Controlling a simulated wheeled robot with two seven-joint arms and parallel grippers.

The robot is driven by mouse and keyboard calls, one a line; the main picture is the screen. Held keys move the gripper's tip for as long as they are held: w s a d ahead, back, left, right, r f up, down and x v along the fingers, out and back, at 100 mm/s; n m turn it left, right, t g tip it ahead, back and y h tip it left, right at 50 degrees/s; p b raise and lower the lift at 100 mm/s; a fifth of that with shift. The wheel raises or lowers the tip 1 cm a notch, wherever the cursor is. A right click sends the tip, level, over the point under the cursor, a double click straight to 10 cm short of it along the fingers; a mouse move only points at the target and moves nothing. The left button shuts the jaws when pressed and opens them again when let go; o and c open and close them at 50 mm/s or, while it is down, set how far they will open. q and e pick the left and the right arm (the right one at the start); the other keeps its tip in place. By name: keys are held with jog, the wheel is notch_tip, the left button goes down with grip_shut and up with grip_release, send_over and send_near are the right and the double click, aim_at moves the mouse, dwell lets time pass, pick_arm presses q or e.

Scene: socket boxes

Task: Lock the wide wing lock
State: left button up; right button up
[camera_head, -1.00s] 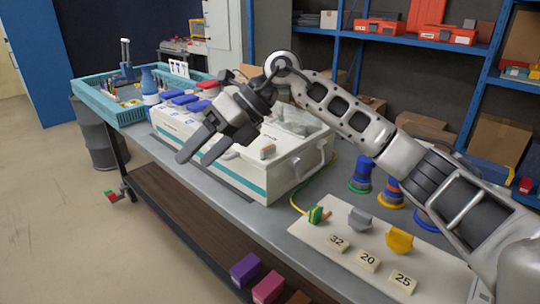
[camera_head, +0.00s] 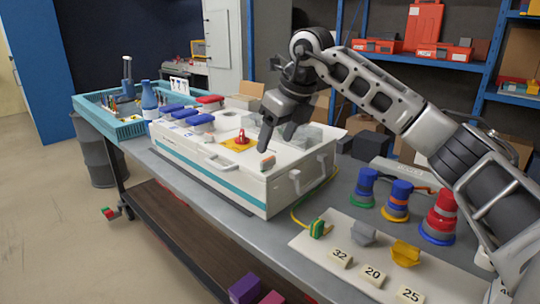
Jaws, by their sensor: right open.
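A white box (camera_head: 240,182) with a teal stripe stands on the grey bench. On its top are a red wing-shaped knob (camera_head: 241,138) on a yellow plate (camera_head: 234,146) and a small grey and orange piece (camera_head: 267,161) near the front edge. I cannot tell for sure which of these is the wide wing lock. My right gripper (camera_head: 277,143) is open and points down above the box top, right of the red knob and just behind the small piece. No object shows between its fingers. My left gripper is out of view.
A white board (camera_head: 318,257) at the front right holds green, grey and yellow wing-shaped pieces and number tags. Several coloured stacked cylinders (camera_head: 397,201) stand behind it. Blue blocks (camera_head: 201,121) sit on the box's left part. A teal crate (camera_head: 125,131) stands at the far left.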

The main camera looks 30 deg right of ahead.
aim_at(268, 159)
jog(key=x, duration=0.5)
jog(key=shift+w+a+f, duration=0.1)
jog(key=shift+w+f, duration=0.05)
jog(key=shift+f, duration=0.15)
jog(key=c, duration=1)
